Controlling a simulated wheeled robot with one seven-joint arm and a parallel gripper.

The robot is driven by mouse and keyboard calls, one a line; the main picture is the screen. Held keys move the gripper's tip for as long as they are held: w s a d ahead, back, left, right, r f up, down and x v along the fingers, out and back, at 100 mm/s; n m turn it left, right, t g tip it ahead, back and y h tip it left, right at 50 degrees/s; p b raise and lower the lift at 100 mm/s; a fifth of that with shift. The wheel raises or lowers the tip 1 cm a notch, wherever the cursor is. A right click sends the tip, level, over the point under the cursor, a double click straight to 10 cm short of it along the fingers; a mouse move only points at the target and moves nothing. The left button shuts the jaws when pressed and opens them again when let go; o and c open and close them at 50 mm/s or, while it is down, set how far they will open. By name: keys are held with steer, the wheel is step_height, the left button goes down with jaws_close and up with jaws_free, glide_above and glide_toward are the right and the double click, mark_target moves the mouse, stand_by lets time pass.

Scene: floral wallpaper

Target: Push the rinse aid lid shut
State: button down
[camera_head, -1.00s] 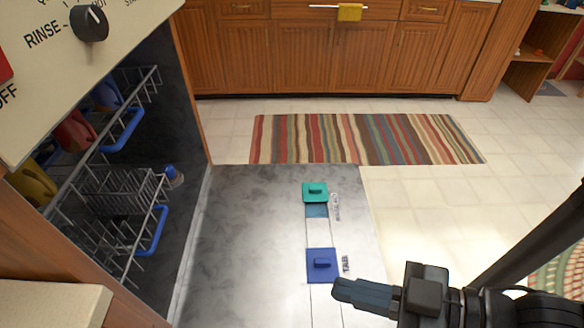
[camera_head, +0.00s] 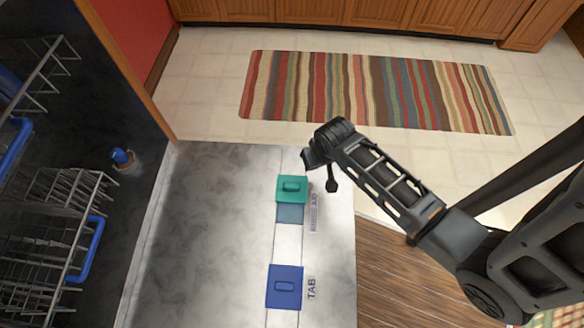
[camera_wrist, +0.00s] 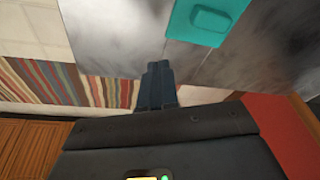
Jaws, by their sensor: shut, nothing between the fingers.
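The green rinse aid lid (camera_head: 291,189) sits on the inner face of the lowered dishwasher door (camera_head: 215,230), beside the "RINSE AID" label. A blue-grey patch, apparently the rinse aid compartment (camera_head: 290,214), shows uncovered on the near side of the lid. My gripper (camera_head: 306,160) is just beyond the lid's far edge, slightly to the right; whether it touches the lid cannot be told. In the wrist view, my shut, empty fingers (camera_wrist: 158,72) point at the door, and the green lid (camera_wrist: 207,20) is up and to the right, apart from them in the picture.
The blue tab lid (camera_head: 285,287) is nearer on the same door strip. Racks with blue handles (camera_head: 86,250) stand inside the dishwasher at left. A striped rug (camera_head: 375,92) lies beyond the door. My arm comes in from the right.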

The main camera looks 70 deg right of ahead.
steer(key=w+d+r+m+g+y, duration=0.4)
steer(key=w+d+r+m+y, duration=0.15)
steer(key=w, duration=0.25)
steer(key=shift+n+y, duration=0.25)
steer(key=shift+n, duration=0.1)
steer(key=x, duration=1)
steer(key=shift+w+a+f, duration=0.15)
steer(key=shift+w+a, duration=0.15)
steer(key=shift+a, duration=0.15)
steer(key=a, duration=0.1)
steer(key=s+a, duration=0.1)
steer(key=a, duration=0.1)
steer(key=shift+p, duration=0.4)
steer(key=shift+s+a, duration=0.2)
steer(key=shift+a, duration=0.2)
steer(key=p, duration=0.4)
glide_above(290, 201)
steer(key=shift+d, duration=0.25)
steer(key=shift+a+f, duration=0.1)
steer(key=shift+a, duration=0.15)
